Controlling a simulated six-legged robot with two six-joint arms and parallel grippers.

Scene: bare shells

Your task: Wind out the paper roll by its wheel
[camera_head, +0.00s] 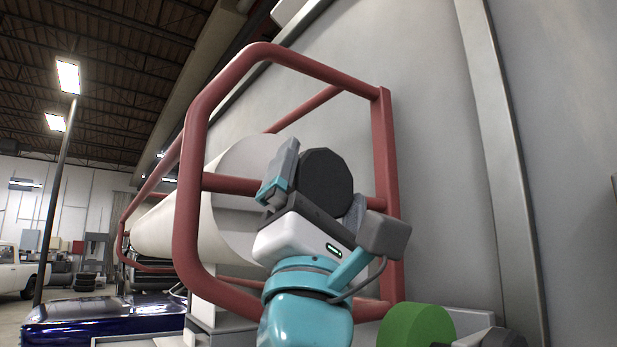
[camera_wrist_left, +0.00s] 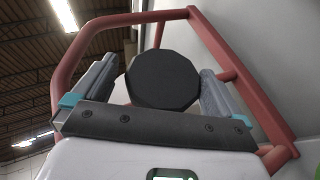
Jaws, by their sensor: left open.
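The paper roll (camera_head: 150,232) is a long white cylinder lying inside a red tubular frame. A black, faceted round wheel (camera_head: 326,180) shows at its near end, in front of a red bar. My left gripper (camera_head: 322,172) is open, with one finger on each side of the wheel. In the left wrist view the wheel (camera_wrist_left: 163,80) sits between the two fingers (camera_wrist_left: 160,72), with a narrow gap showing on the left side; contact on the right cannot be told.
The red frame (camera_head: 187,200) surrounds the roll and stands close to a large grey wall (camera_head: 430,150). A green round part (camera_head: 415,326) is at the lower right. A dark blue shiny surface (camera_head: 100,318) and a white vehicle (camera_head: 18,272) are at the left.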

